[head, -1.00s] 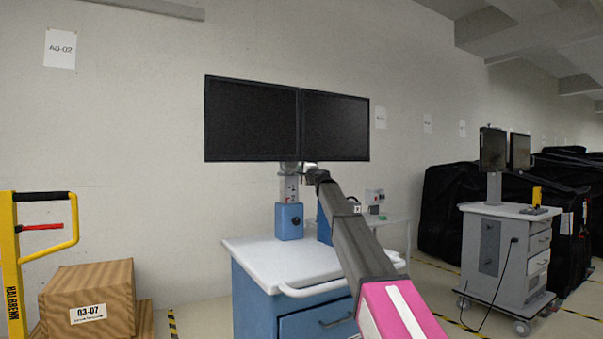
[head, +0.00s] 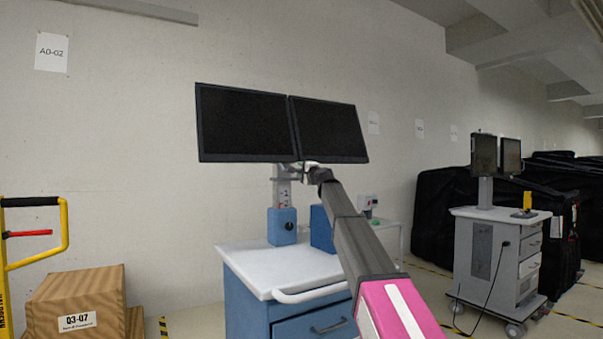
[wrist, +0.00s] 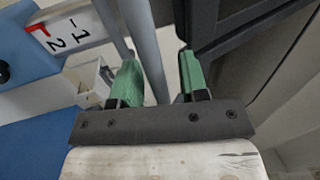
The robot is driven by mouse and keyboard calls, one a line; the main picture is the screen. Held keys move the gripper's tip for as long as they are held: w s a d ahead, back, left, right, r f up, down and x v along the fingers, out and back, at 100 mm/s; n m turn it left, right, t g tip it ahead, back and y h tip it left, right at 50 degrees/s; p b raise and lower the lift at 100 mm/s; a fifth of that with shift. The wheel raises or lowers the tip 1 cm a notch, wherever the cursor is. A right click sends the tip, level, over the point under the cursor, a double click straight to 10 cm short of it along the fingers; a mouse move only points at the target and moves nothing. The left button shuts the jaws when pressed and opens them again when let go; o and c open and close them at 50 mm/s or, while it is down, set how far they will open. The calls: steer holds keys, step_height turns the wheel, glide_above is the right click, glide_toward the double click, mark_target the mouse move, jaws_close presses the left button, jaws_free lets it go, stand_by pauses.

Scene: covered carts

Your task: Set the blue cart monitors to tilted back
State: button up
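The blue cart (head: 290,300) stands in the middle of the head view, with a white top. Its two black monitors (head: 245,122) (head: 328,130) sit side by side on a post. Their top edges look narrower and set back, so both lean backward. My gripper (head: 311,168) is at the lower edge of the right monitor, near the mount. In the wrist view my gripper (wrist: 157,82) has its green fingers apart. A grey rod (wrist: 147,50) shows between them, nearer the left finger; contact is unclear. A dark monitor back or frame (wrist: 235,30) is close on the right.
A post scale (wrist: 65,32) is at the left of the wrist view. A grey cart (head: 490,250) with two small screens stands right, before black-covered carts (head: 440,210). A cardboard box (head: 75,300) and yellow handle (head: 64,235) are left. A wall stands behind.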

steer(key=v, duration=1)
steer(key=shift+s+d, duration=0.25)
steer(key=shift+s, duration=0.05)
steer(key=shift+f, duration=0.1)
